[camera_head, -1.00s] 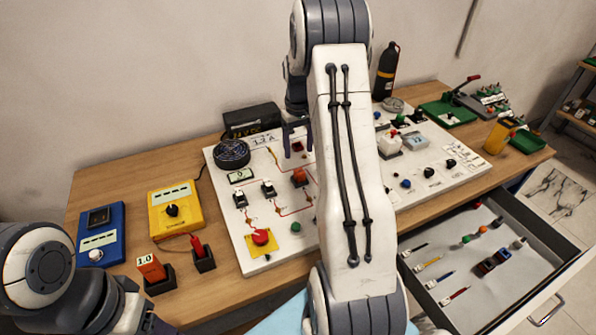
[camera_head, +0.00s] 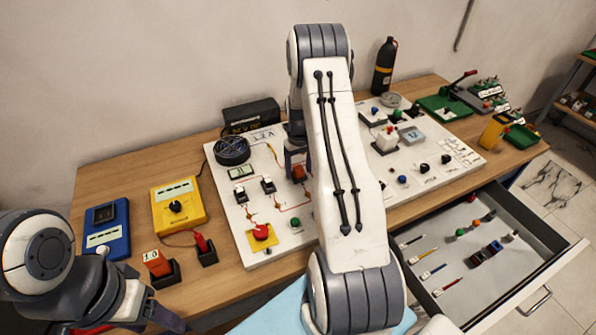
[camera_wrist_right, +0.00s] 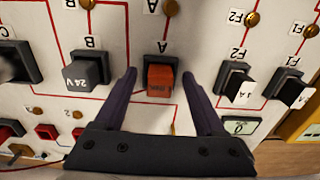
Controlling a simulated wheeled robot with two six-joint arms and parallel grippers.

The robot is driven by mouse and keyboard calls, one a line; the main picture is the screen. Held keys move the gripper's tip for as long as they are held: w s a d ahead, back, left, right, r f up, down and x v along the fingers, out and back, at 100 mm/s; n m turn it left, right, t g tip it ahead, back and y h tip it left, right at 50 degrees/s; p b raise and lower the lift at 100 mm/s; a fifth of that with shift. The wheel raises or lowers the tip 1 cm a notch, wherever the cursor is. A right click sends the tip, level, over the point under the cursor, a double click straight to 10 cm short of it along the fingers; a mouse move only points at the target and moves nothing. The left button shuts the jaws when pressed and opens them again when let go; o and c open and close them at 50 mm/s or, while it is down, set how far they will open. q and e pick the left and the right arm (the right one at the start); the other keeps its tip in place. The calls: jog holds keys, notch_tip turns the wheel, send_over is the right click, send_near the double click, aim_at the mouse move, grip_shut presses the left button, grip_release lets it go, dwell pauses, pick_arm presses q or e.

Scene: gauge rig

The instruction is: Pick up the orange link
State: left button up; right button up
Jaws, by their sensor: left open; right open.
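The orange link (camera_head: 299,173) sits upright in a dark socket on the white board, just below my right gripper in the head view. In the right wrist view the orange link (camera_wrist_right: 160,82) stands at the label A. My right gripper (camera_wrist_right: 159,75) is open, with one finger on each side of the link and visible gaps between. In the head view my right gripper (camera_head: 297,160) is partly hidden by my arm. My left gripper (camera_head: 165,310) is open and empty at the lower left, in front of the table edge.
A grey 24 V block (camera_wrist_right: 86,71) stands left of the link and a black-and-white switch (camera_wrist_right: 234,82) right of it. A red button (camera_head: 261,232) is on the board's front. An open drawer (camera_head: 470,255) juts out at the right.

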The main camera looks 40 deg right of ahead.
jog(key=shift+c, duration=0.3)
grip_shut()
